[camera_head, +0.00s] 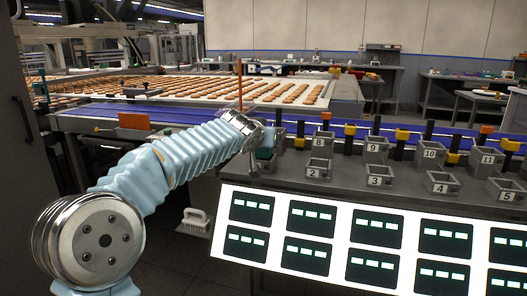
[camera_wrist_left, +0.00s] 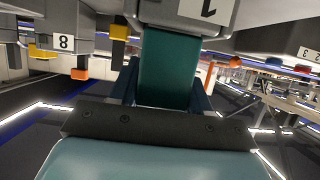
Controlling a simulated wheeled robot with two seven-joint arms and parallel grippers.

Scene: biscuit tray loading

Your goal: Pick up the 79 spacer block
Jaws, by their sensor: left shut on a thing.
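A dark green block (camera_wrist_left: 168,68) is between the fingers of my left gripper (camera_wrist_left: 166,85) in the left wrist view. The gripper is shut on it. No number shows on the block's visible face, so I cannot read whether it is the 79 spacer block. Its far end meets or overlaps a grey bin marked 1 (camera_wrist_left: 212,14); I cannot tell if they touch. In the head view the block is a small teal patch (camera_head: 265,154) by my left gripper (camera_head: 260,146), at the left end of the bin row. My right gripper is not in view.
Grey numbered bins line the bench, including bin 2 (camera_head: 313,172), bin 3 (camera_head: 380,181) and bin 8 (camera_head: 319,142). A lit panel (camera_head: 283,230) fronts the bench. Behind runs a blue conveyor (camera_head: 200,112) and a broad belt of biscuits. A white brush (camera_head: 194,221) is below.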

